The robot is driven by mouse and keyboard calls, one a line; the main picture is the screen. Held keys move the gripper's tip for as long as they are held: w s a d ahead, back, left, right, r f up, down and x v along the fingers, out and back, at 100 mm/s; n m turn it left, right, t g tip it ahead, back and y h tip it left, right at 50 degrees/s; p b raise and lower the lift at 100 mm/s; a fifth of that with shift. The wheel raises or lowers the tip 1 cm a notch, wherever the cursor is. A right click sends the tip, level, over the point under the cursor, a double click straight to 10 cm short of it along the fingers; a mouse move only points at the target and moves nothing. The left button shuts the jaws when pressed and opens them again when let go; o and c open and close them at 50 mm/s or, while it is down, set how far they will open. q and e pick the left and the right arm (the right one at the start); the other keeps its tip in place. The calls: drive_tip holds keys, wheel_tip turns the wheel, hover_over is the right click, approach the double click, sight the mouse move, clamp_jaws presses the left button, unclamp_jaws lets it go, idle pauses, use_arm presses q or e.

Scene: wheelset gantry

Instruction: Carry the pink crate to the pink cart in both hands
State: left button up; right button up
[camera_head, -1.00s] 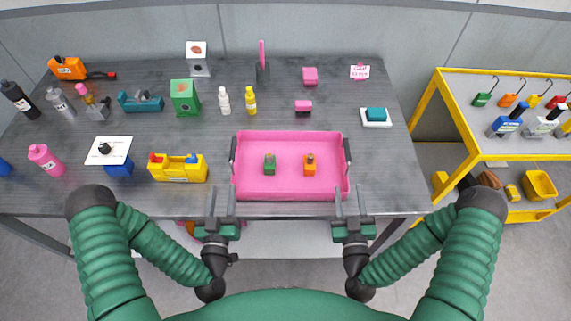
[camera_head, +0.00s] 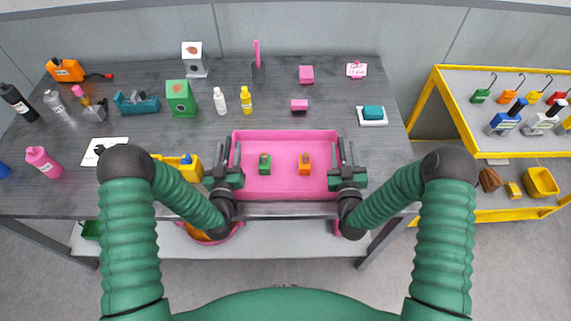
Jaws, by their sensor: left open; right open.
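The pink crate (camera_head: 287,190) sits on the dark table near its front edge. A small green item (camera_head: 265,164) and a small orange item (camera_head: 305,164) stand inside it. My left gripper (camera_head: 226,160) is open at the crate's left side, by its left handle. My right gripper (camera_head: 346,160) is open at the crate's right side, by its right handle. The grippers cover both handles, so I cannot tell whether the fingers straddle them. No pink cart is clearly visible.
A yellow toolbox (camera_head: 190,170) is partly hidden behind my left arm. Bottles and boxes stand on the table's left and back. A teal block on a white tray (camera_head: 372,115) lies right of the crate. A yellow-framed rack (camera_head: 437,105) stands at the right.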

use_arm(q)
drive_tip(key=shift+w+d, duration=0.1)
drive_tip(key=shift+w, duration=0.3)
use_arm(e)
drive_tip(key=shift+w, duration=0.4)
use_arm(q)
drive_tip(key=shift+a, duration=0.3)
use_arm(e)
drive_tip(key=shift+a, duration=0.25)
use_arm(q)
drive_tip(key=shift+a, duration=0.15)
drive_tip(key=shift+c, duration=0.5)
use_arm(e)
drive_tip(key=shift+a+r, duration=0.1)
drive_tip(key=shift+c, duration=0.5)
use_arm(q)
drive_tip(key=c, duration=0.5)
use_arm(e)
drive_tip(key=c, duration=0.5)
use_arm(q)
drive_tip(key=shift+d, duration=0.2)
clamp_jaws()
use_arm(e)
drive_tip(key=shift+d, duration=0.2)
clamp_jaws()
drive_tip(key=shift+s+f, duration=0.1)
drive_tip(key=shift+f, duration=0.1)
use_arm(q)
drive_tip(key=shift+r, duration=0.1)
